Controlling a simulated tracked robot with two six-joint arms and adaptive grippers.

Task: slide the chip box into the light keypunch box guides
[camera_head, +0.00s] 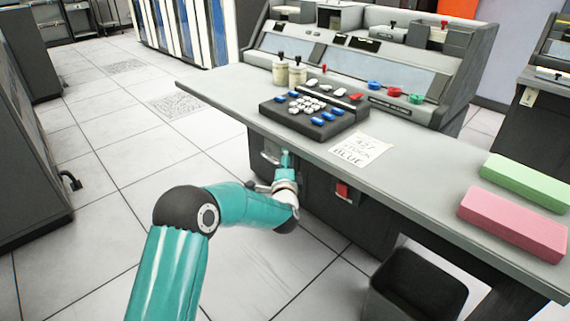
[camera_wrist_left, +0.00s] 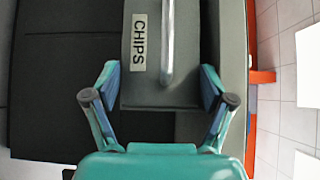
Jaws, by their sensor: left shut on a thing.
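The chip box (camera_wrist_left: 187,65) is a dark grey box with a metal bar handle and a white "CHIPS" label, seen close in the left wrist view. My left gripper (camera_wrist_left: 158,78) has a finger on each side of it and is shut on it. In the head view, my left gripper (camera_head: 286,162) is at the front of the light grey keypunch (camera_head: 400,205), just below the desk edge. The chip box cannot be made out clearly there. The guides cannot be told apart in either view. My right gripper is not in view.
On the desk are a dark keyboard (camera_head: 314,113), a note reading "427 STOCK BLUE" (camera_head: 361,149), and green (camera_head: 525,181) and pink (camera_head: 513,223) card blocks. A dark bin (camera_head: 415,288) stands below at the right. The tiled floor (camera_head: 110,215) at the left is clear.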

